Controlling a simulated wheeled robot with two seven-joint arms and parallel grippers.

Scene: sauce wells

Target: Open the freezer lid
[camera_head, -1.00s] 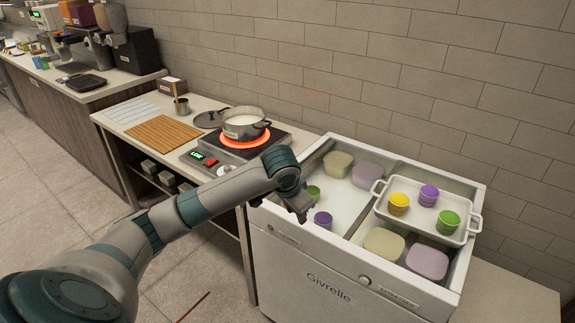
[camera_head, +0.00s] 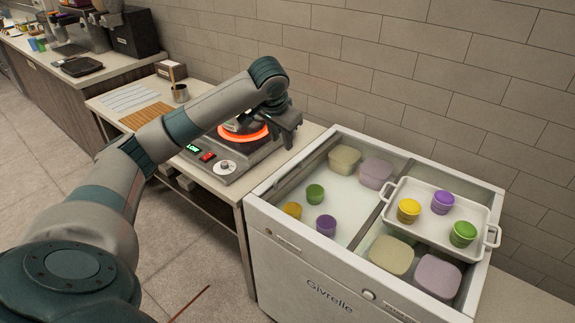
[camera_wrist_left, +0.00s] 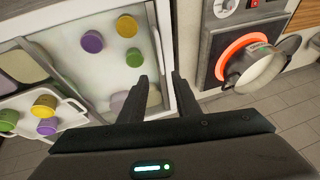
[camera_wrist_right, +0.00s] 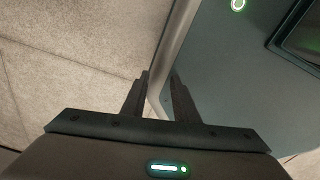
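The white chest freezer (camera_head: 312,268), marked "Givrelle", stands at the right in the head view. Its contents show from above; I cannot tell whether clear glass covers the left half. A dark strip (camera_head: 302,177) runs along its left inner side. Inside the left half are green (camera_head: 315,194), yellow (camera_head: 292,210) and purple (camera_head: 326,225) cups. My left gripper (camera_head: 281,139) is above the gap between freezer and hotplate, open and empty; in its wrist view (camera_wrist_left: 160,85) the freezer's edge lies just beyond the fingers. My right gripper (camera_wrist_right: 160,90) is open over the floor.
A white tray (camera_head: 464,195) with yellow, purple and green cups rests over the freezer's right half. The glowing hotplate (camera_head: 226,166) is left of the freezer; its pot (camera_wrist_left: 263,72) is mostly hidden by my arm in the head view. A brick wall stands behind.

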